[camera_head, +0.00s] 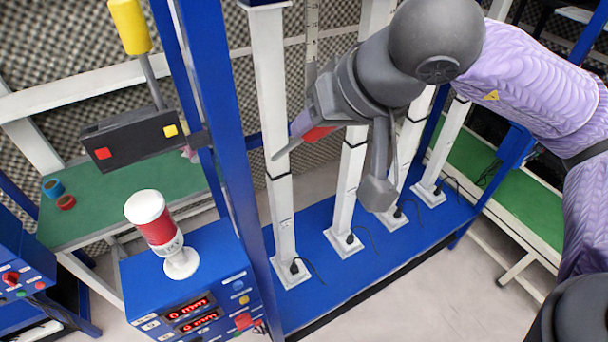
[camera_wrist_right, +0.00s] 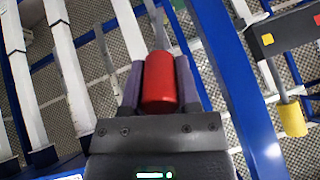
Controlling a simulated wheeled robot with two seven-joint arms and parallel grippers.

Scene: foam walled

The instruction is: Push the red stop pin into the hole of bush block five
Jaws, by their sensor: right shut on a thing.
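The red stop pin (camera_wrist_right: 160,82) is held between the two fingers of my right gripper (camera_wrist_right: 159,70) in the right wrist view. A pale shaft runs ahead of its red handle. In the head view the red handle (camera_head: 318,133) shows partly at my right gripper (camera_head: 306,126), with a grey tip pointing left and down, close to the nearest white post (camera_head: 270,100). Whether the tip touches the post I cannot tell. I cannot make out bush block five or its hole; no number is readable. My left gripper is not in view.
Several white posts, including one in the middle (camera_head: 350,180), stand on a blue base (camera_head: 340,270). A blue upright (camera_head: 215,110) rises left of them.

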